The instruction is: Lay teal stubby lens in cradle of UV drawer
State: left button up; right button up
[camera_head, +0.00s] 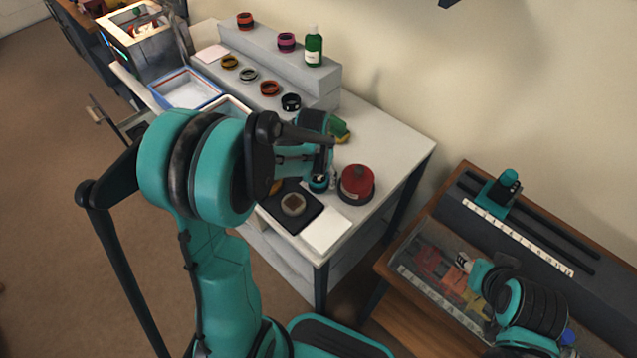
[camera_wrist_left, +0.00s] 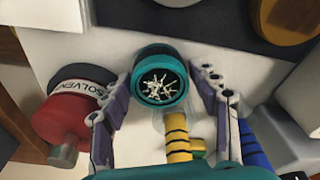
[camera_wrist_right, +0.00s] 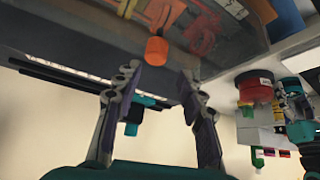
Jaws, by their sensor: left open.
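The teal stubby lens (camera_wrist_left: 160,75) stands on the white table, its glass showing a white branching pattern. In the head view it is a small teal ring (camera_head: 318,184), partly hidden by my left gripper. My left gripper (camera_wrist_left: 163,82) is open, with a finger on each side of the lens; whether they touch it is unclear. My right gripper (camera_wrist_right: 158,80) is open and empty, away from the lens by the other bench. A drawer (camera_head: 133,128) with a handle stands open at the table's left side; my arm hides part of it, and no cradle is clearly visible.
A red solvent can (camera_head: 357,184) stands close to the lens. A black mat (camera_head: 290,210) and a white pad (camera_head: 327,231) lie in front. Lens rings and a green bottle (camera_head: 314,48) stand on the grey steps. A lit box (camera_head: 145,45) stands far left.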

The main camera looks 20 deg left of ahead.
pick_arm(q)
jog(key=shift+r, duration=0.1)
jog(key=c, duration=1.1)
